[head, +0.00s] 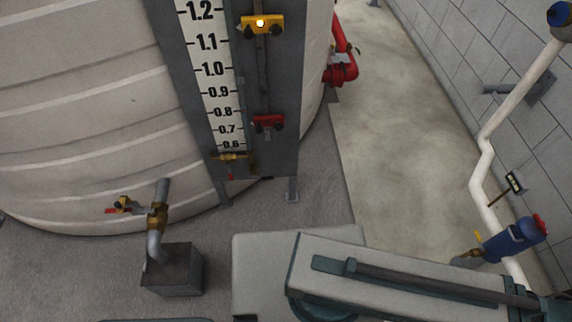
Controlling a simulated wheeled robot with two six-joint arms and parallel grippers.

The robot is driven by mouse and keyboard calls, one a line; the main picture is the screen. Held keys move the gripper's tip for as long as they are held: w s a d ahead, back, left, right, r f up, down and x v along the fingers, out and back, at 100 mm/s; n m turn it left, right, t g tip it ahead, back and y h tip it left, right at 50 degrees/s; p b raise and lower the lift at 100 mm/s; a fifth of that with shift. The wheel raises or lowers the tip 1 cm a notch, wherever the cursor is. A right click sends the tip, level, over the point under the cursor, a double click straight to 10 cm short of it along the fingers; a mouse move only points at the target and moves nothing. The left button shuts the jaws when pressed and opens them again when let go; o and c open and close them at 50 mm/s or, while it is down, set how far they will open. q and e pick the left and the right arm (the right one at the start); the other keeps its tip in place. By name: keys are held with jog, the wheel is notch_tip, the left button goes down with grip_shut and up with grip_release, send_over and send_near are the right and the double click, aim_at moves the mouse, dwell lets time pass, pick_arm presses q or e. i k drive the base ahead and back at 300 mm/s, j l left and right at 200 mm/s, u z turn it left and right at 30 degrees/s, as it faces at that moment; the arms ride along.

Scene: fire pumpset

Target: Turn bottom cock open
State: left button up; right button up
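A brass cock (231,157) sits at the foot of the level gauge, just under the 0.6 mark. Its small red handle hangs downward below the brass body. A second brass valve (123,204) with a red lever stands lower left on the tank, beside a grey pipe. I cannot tell from this view whether either is open or shut. My arm link crosses the bottom right of the head view, well below the gauge cock. Neither gripper shows in this view.
The gauge board (218,80) runs up the ribbed white tank (80,110). A yellow lit fitting (262,24) and a red fitting (268,123) sit on the gauge. A dark block (173,272) carries the grey pipe.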

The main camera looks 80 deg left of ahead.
aim_at(230, 173)
jog(key=u, duration=3.5)
jog(key=j, duration=0.1)
